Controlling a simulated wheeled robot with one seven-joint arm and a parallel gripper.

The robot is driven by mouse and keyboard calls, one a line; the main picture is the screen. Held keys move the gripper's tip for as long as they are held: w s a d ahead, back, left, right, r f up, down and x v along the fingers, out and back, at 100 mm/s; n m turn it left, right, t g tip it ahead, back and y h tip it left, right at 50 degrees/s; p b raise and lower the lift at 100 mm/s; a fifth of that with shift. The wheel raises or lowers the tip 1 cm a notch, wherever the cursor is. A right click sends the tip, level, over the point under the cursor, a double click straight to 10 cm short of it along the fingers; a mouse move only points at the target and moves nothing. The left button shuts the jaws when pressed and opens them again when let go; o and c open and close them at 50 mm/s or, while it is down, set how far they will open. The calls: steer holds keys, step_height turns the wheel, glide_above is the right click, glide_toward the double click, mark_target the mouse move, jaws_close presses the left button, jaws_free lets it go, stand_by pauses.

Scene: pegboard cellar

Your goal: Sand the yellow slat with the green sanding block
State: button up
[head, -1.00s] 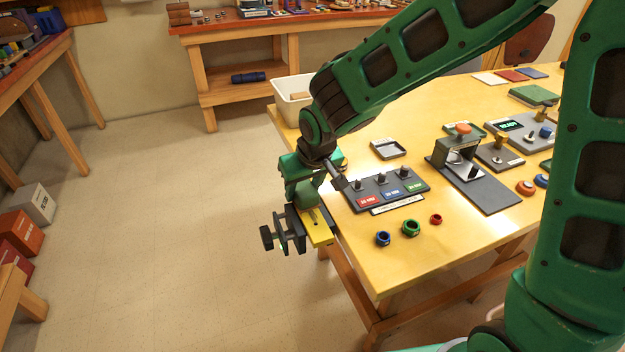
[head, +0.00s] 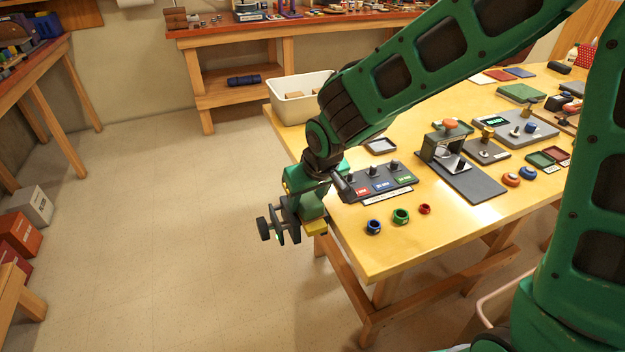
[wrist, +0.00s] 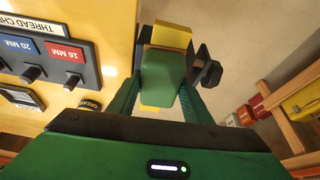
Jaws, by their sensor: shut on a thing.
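The green sanding block (wrist: 165,78) is between the fingers of my gripper (wrist: 160,100), which is shut on it. A brown edge shows at the block's far end. The yellow slat (wrist: 172,36) lies beneath the block, showing beyond it and as a small patch on the near side. In the head view a short end of the slat (head: 317,228) shows below my gripper (head: 306,208), and the rest is hidden. A dark vise (head: 280,222) is beside the slat at the table's left edge. Whether the block touches the slat is not clear.
The thread-check panel (head: 376,184) stands just right of my gripper on the wooden table (head: 400,248). Blue, green (head: 401,216) and red nuts lie nearby. A white bin (head: 300,100) is at the table's far left corner.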

steer(key=shift+s+d, duration=0.25)
steer(key=shift+s, duration=0.5)
step_height(320, 180, up, 3)
steer(key=shift+w+a+f, duration=0.1)
steer(key=shift+f, duration=0.1)
steer(key=shift+r, duration=2.75)
